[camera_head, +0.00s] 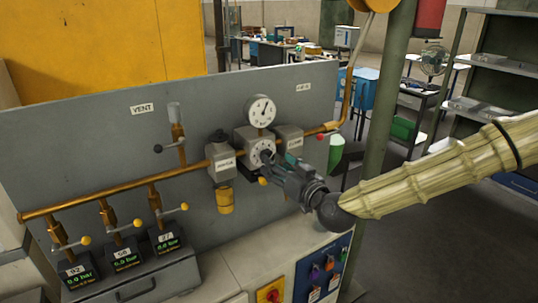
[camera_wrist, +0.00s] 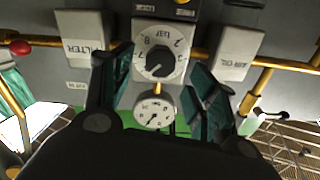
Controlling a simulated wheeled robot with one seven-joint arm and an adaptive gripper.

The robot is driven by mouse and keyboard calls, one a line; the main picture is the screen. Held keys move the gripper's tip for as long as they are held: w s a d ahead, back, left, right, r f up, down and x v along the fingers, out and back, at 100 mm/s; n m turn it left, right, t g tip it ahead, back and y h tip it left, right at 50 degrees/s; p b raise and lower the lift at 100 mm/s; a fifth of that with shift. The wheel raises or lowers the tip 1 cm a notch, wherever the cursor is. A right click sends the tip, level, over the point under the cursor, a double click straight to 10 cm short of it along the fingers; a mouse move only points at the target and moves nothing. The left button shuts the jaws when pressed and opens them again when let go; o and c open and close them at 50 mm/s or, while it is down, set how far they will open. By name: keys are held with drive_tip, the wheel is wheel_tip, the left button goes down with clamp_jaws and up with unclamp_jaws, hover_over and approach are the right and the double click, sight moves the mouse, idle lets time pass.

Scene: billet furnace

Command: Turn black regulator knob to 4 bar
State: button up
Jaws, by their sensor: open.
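The regulator (camera_head: 252,137) sits on the copper pipe at the grey panel, under a round white pressure gauge (camera_head: 261,110). In the wrist view its black knob (camera_wrist: 159,65) sits on a pale dial face with numbers and "bar"; the picture is upside down. The gauge (camera_wrist: 154,112) shows below the knob there, its reading too small to tell. My gripper (camera_head: 267,159) is at the front of the regulator and partly hides the knob in the head view. In the wrist view its dark fingers stand apart on either side of the knob, with visible gaps.
A filter block (camera_head: 222,163) with a yellow bowl (camera_head: 224,199) is left of the regulator, and an oiler block (camera_head: 288,138) is right. A red knob (camera_head: 320,137) is on the pipe. Several yellow-tipped valve levers and pressure displays are at lower left.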

drive_tip(key=shift+p+x, duration=0.65)
drive_tip(key=shift+x, duration=1.9)
drive_tip(key=c, duration=1)
drive_tip(key=shift+c, duration=0.2)
drive_tip(key=shift+n+b, duration=0.3)
drive_tip(key=shift+b, duration=0.05)
